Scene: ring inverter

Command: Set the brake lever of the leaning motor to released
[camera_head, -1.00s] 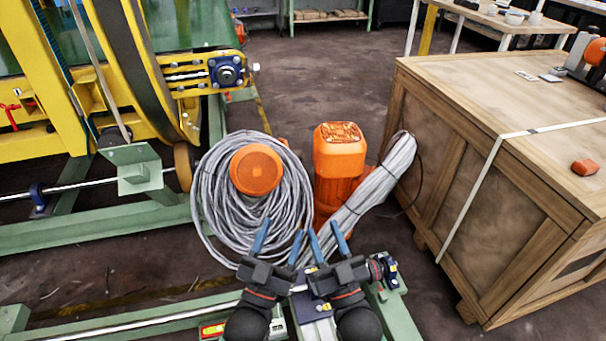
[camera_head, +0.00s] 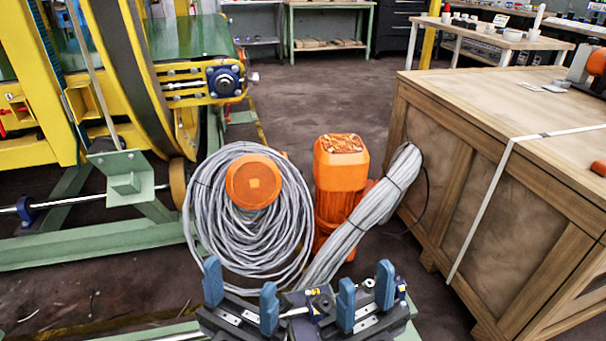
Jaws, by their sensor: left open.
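Two orange motors stand on the floor ahead. One (camera_head: 253,182) shows a round ribbed face towards me, with its body hidden behind a coil of grey cable (camera_head: 240,240). The other (camera_head: 340,180) is boxy, stands about upright, and its lower part is partly covered by a bundle of grey cable (camera_head: 365,215). I cannot make out a brake lever on either. My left gripper (camera_head: 240,295) is open and empty, low in the picture in front of the coil. My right gripper (camera_head: 365,296) is open and empty, in front of the cable bundle.
A large wooden crate (camera_head: 480,190) with a white strap (camera_head: 490,200) stands on the right. A yellow machine with a big wheel (camera_head: 115,70) and green frame (camera_head: 90,248) fills the left. A green beam with fittings lies under my grippers. Floor behind the motors is clear.

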